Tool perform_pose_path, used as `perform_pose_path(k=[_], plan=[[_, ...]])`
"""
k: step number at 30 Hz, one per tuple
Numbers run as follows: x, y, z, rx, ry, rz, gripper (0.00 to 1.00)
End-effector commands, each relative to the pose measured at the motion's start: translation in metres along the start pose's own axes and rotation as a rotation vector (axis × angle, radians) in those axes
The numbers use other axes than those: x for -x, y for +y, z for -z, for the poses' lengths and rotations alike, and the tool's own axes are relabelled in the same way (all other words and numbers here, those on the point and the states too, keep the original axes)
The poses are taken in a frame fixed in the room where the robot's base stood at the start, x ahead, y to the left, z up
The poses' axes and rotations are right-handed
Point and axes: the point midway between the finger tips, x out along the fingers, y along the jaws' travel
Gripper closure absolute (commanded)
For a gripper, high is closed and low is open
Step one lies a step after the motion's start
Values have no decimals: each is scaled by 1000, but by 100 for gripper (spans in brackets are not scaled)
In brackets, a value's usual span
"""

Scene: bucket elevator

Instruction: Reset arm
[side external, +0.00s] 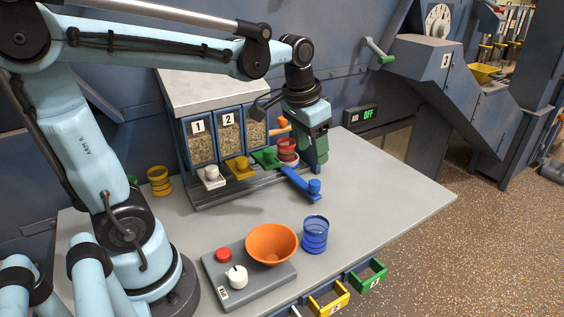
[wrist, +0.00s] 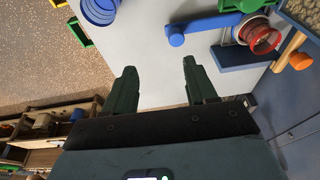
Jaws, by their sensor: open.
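My gripper (side external: 318,160) hangs at the right end of the dispenser, above the grey table. In the wrist view its two dark green fingers (wrist: 157,66) stand wide apart with nothing between them. A red cup (side external: 287,145) sits under the dispenser's right end, just left of my gripper in the side view; it shows at the right of the wrist view (wrist: 262,38). A blue lever (side external: 299,183) sticks out in front of that cup, below my gripper. A blue cup (side external: 315,235) stands on the table, well away from my gripper.
An orange bowl (side external: 271,239) sits on a grey scale (side external: 226,277) near the front. The dispenser (side external: 199,150) has numbered bins and white, yellow and green levers. Yellow cups (side external: 159,181) stand at its left. The table's right side (side external: 390,190) is clear.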

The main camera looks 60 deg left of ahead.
Motion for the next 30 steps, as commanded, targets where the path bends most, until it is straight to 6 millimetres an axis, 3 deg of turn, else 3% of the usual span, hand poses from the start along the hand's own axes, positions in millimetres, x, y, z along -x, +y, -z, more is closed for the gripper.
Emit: perform_pose_path(k=[6,13,30], plan=[[2,21,-37,-1,171,-2,44],[-7,35,-65,5,321,-17,44],[-12,40,-74,8,379,-25,44]])
